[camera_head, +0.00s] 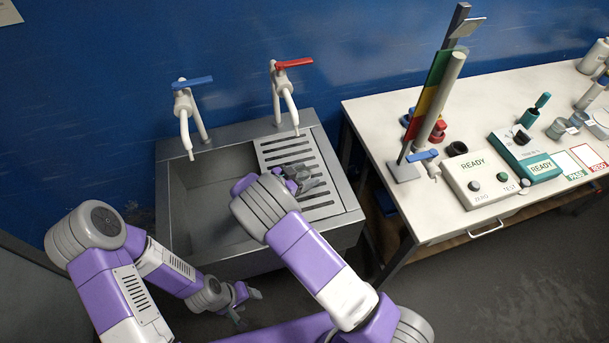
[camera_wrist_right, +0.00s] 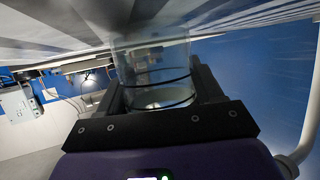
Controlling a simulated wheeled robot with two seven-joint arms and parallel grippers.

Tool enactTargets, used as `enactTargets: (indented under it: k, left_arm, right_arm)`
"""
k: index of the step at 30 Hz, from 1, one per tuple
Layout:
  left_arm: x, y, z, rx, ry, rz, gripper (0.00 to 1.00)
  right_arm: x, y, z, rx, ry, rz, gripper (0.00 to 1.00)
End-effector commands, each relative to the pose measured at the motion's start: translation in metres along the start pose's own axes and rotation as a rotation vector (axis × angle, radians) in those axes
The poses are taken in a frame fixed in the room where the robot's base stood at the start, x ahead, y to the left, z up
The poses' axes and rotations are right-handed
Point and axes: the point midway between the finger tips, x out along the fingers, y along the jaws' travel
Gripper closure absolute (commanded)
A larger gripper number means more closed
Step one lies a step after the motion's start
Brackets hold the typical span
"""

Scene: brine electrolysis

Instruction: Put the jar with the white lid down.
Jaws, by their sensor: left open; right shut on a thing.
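In the right wrist view a clear jar (camera_wrist_right: 155,65) with thin dark bands is between the dark fingers of my right gripper (camera_wrist_right: 163,92). The gripper is shut on it. A pale disc shows at the jar's near end; I cannot tell whether it is the white lid. The jar's far end is close to a grey slatted surface; I cannot tell if they touch. In the head view my right gripper (camera_head: 300,179) is over the slotted draining board (camera_head: 318,197), and the jar is hard to make out. My left gripper (camera_head: 246,297) is open and empty, low in front of the sink.
The sink basin (camera_head: 207,190) is left of the draining board. A blue-handled tap (camera_head: 186,112) and a red-handled tap (camera_head: 284,92) stand behind. A white bench (camera_head: 385,112) with meters and a colour-banded column (camera_head: 436,105) stands to the right.

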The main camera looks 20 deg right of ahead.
Motion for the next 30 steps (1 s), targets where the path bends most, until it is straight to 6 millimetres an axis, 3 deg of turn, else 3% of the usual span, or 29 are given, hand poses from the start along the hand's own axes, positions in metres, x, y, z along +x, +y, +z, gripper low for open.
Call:
enactTargets:
  k: [17,18,21,23,30]
  left_arm:
    - [0.007,-0.003,0.000,0.000,0.000,0.000,0.45]
    - [0.007,-0.003,0.000,0.000,0.000,0.000,0.45]
    - [0.007,-0.003,0.000,0.000,0.000,0.000,0.45]
    - [0.007,-0.003,0.000,0.000,0.000,0.000,0.45]
    - [0.007,-0.003,0.000,0.000,0.000,0.000,0.45]
  right_arm:
    - [0.005,0.002,0.015,-0.006,-0.003,0.002,0.72]
    - [0.006,0.002,0.016,-0.008,-0.005,0.003,0.33]
    - [0.006,0.003,0.017,-0.009,-0.007,0.004,0.18]
    - [0.006,0.003,0.017,-0.010,-0.008,0.004,0.09]
    - [0.006,0.004,0.018,-0.011,-0.011,0.005,0.09]
